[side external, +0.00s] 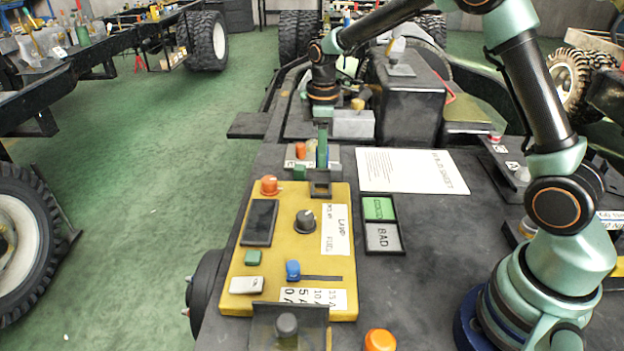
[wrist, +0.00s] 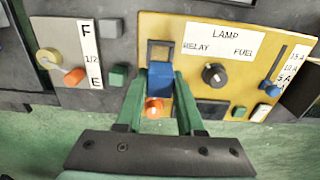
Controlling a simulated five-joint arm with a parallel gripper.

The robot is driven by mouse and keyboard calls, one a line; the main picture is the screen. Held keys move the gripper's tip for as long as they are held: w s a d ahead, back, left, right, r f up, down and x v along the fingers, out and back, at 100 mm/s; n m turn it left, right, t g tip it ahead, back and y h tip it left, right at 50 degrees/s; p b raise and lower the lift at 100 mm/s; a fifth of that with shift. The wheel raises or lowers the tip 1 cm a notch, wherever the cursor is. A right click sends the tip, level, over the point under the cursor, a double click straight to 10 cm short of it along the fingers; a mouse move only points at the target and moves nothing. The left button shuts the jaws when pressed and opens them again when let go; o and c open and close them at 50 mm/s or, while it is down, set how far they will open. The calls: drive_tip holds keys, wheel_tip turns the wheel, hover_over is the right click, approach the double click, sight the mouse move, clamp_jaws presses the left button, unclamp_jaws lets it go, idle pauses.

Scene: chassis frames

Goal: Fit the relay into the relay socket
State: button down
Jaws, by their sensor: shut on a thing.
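My gripper (wrist: 161,88) is shut on a blue block, the relay (wrist: 160,76), held between its green fingers in the wrist view. The relay socket (wrist: 160,48) is a dark rectangular frame at the edge of the yellow panel, beside the word RELAY. The relay overlaps the socket's near edge in that view; I cannot tell whether they touch. In the side view my gripper (side external: 322,158) points down just behind the socket (side external: 321,189). The relay is not clearly visible there.
The yellow panel (side external: 325,270) carries an orange button (side external: 269,185), a dark knob (side external: 305,220) and a blue slider (side external: 293,269). A green block (side external: 300,172) stands near my fingers. A white sheet (side external: 412,171) and a GOOD/BAD tray (side external: 399,250) lie to the right.

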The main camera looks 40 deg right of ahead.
drive_tip(key=shift+f, duration=2.75)
drive_tip(key=shift+f, duration=1)
drive_tip(key=shift+c, duration=2.2)
unclamp_jaws()
drive_tip(key=shift+r, duration=0.1)
wheel_tip(320, 180, up, 11)
drive_tip(key=shift+f, duration=0.1)
drive_tip(key=shift+r, duration=0.55)
